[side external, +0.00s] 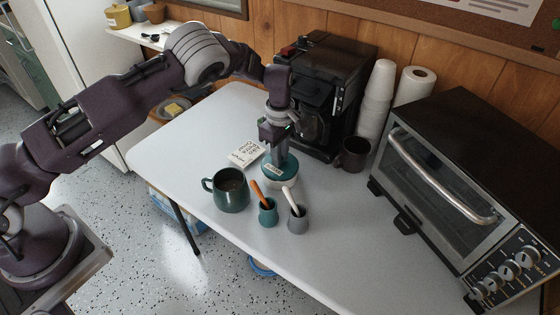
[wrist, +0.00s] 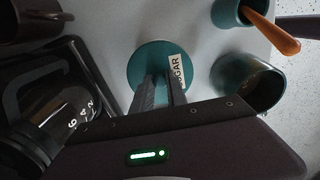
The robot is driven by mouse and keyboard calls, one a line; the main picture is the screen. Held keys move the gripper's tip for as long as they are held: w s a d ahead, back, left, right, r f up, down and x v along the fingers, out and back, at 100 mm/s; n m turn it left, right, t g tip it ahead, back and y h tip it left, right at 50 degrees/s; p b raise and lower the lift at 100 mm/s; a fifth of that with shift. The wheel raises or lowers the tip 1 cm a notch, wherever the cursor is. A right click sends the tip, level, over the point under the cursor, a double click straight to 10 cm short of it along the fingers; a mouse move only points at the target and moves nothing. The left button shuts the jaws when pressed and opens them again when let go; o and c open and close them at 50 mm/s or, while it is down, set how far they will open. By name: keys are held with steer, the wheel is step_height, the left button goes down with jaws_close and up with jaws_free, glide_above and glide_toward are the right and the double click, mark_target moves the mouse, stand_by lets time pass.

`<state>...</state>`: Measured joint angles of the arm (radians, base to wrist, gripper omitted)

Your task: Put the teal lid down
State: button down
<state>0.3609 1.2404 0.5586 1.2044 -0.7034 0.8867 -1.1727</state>
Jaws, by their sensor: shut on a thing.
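The teal lid (side external: 287,171) is round and carries a white label that reads "SUGAR" in the wrist view (wrist: 148,57). My gripper (side external: 272,157) points down over it and is shut on it, with the fingers (wrist: 160,92) at the lid's middle.
A teal mug (side external: 231,193), a teal cup (side external: 268,216) with an orange-handled utensil and a grey cup (side external: 298,222) stand in front. A white card (side external: 246,153) lies behind left. The coffee maker (side external: 325,90), dark mug (side external: 353,154) and toaster oven (side external: 460,180) stand behind and right.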

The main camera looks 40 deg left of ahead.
step_height(320, 180, up, 14)
steer(key=d, duration=1.4)
steer(key=shift+n, duration=0.4)
steer(key=f, duration=1.2)
steer(key=w+f, duration=0.1)
steer(key=f, duration=0.5)
steer(key=shift+a+f, duration=0.1)
steer(key=shift+a, duration=0.2)
steer(key=shift+f, duration=0.15)
steer(key=c, duration=1.3)
jaws_free()
